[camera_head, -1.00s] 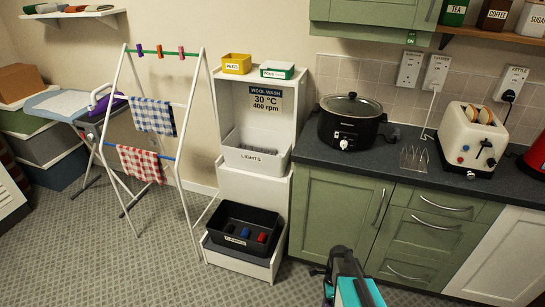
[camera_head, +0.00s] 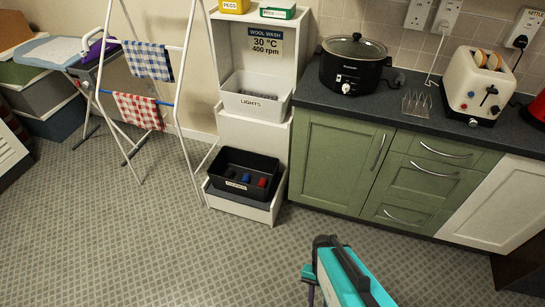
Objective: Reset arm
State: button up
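My own arm (camera_head: 348,277) shows at the bottom, right of centre, as a teal, white and black link. It rises from the lower edge over the tiled floor (camera_head: 200,255). A small dark part with a bluish piece shows at its left side; I cannot tell what it is. No gripper fingers can be made out, and whether anything is held does not show. No object touches the visible part of the arm.
Green cabinets (camera_head: 340,160) with a dark counter stand behind the arm, carrying a slow cooker (camera_head: 352,65) and toaster (camera_head: 476,85). A white shelf unit holds a black bin (camera_head: 242,173). A drying rack (camera_head: 183,100) stands left. The front floor is clear.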

jog(key=n, duration=0.3)
jog(key=w+n, duration=0.1)
jog(key=shift+d+f+n, duration=0.2)
jog(key=shift+d+n, duration=0.1)
jog(key=shift+n, duration=0.1)
dwell(1.1)
